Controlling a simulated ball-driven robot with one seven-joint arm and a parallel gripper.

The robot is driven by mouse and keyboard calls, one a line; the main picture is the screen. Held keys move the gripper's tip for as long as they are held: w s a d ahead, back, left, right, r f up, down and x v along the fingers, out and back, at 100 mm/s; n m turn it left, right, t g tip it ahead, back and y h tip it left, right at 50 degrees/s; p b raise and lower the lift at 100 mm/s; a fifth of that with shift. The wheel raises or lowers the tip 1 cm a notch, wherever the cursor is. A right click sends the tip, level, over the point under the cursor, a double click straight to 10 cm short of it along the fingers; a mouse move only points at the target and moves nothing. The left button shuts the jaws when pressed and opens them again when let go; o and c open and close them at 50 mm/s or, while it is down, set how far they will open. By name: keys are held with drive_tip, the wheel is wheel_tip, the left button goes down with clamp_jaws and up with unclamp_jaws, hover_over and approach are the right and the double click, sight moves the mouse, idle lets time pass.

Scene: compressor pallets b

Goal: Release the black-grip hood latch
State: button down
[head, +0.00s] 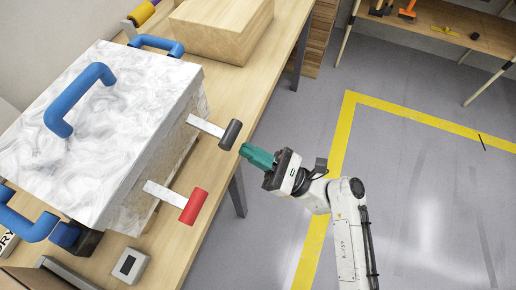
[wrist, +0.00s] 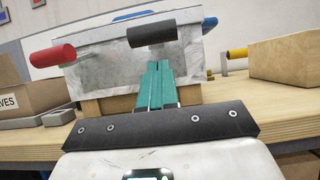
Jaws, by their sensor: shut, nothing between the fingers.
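The black-grip latch (head: 230,134) sticks out on a metal lever from the near side of a white-marbled hooded box (head: 104,130). The black grip also shows in the wrist view (wrist: 151,34), just above and beyond my fingertips. A red-grip latch (head: 193,206) sits on the same side, lower in the head view; in the wrist view it is at the left (wrist: 53,55). My gripper (head: 246,151) has teal fingers, shut and empty, close to the black grip. The fingers point at the box in the wrist view (wrist: 158,66). Whether they touch the grip I cannot tell.
The box stands on a wooden bench (head: 258,92) and has blue handles (head: 80,98). A wooden block (head: 222,30) lies behind it. A small grey device (head: 130,265) sits near the front edge. Clear grey floor (head: 420,190) with yellow lines lies to the right.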

drive_tip(key=b+v, duration=0.1)
drive_tip(key=v, duration=0.9)
drive_tip(key=shift+d+f+b, duration=0.15)
drive_tip(key=shift+d+b, duration=0.15)
drive_tip(key=shift+b, duration=0.05)
drive_tip(key=s+d+f+n+g+h, duration=0.2)
drive_tip(key=s+f+n+g+h, duration=0.1)
drive_tip(key=s+f+n+h, duration=0.35)
drive_tip(key=s+d+f+n+g+h, duration=0.1)
drive_tip(key=s+f+n+g+h, duration=0.2)
drive_tip(key=f+n+h, duration=0.35)
drive_tip(key=s+d+n+h, duration=0.4)
drive_tip(key=d, duration=0.5)
drive_tip(key=s+d+n+g+h, duration=0.1)
drive_tip(key=s+d+n+h, duration=0.3)
drive_tip(key=d, duration=0.4)
drive_tip(key=shift+d+r+n+h, duration=0.3)
drive_tip(key=shift+d+r+h, duration=0.05)
drive_tip(key=shift+h, duration=0.45)
